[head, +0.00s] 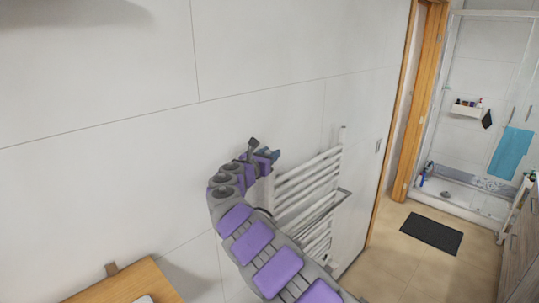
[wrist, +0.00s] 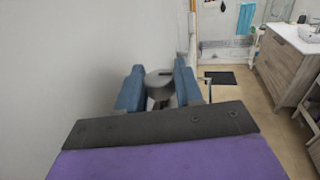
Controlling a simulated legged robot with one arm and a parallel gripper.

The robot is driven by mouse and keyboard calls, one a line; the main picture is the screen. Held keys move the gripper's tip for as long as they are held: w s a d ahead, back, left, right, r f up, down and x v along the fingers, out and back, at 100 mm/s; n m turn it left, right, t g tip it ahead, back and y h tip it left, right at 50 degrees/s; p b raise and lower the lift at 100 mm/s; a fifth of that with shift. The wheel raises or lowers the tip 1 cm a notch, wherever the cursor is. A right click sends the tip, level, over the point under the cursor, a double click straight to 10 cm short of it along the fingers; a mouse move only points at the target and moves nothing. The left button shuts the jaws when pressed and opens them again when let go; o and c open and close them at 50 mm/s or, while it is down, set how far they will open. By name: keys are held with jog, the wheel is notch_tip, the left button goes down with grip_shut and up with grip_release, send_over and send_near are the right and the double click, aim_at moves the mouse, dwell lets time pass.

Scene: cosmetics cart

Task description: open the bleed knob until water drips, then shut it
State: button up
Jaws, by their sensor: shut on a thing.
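My gripper (head: 266,157) is at the upper left end of the white towel radiator (head: 312,178) on the tiled wall. In the wrist view its two blue fingers (wrist: 160,90) stand on either side of a small grey round knob (wrist: 159,77), which I take as the bleed knob, and are shut on it. The slot or mark on the knob's top is small. In the head view my gripper hides the knob. I see no water drops in either view; the underside of the knob is hidden.
A wooden-edged surface (head: 128,284) is at the lower left. A wooden door frame (head: 412,110) stands right of the radiator. Beyond are a dark mat (head: 432,233) on clear floor and a shower with a blue towel (head: 511,153). A wooden washbasin cabinet (wrist: 290,70) is at right.

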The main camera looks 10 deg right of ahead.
jog(key=shift+f, duration=0.1)
jog(key=o, duration=0.9)
jog(key=shift+a, duration=0.15)
jog(key=shift+o, duration=0.2)
jog(key=shift+s+a, duration=0.4)
jog(key=b+v, duration=0.1)
jog(key=v, duration=1.5)
jog(key=shift+a, duration=0.15)
jog(key=shift+s, duration=0.1)
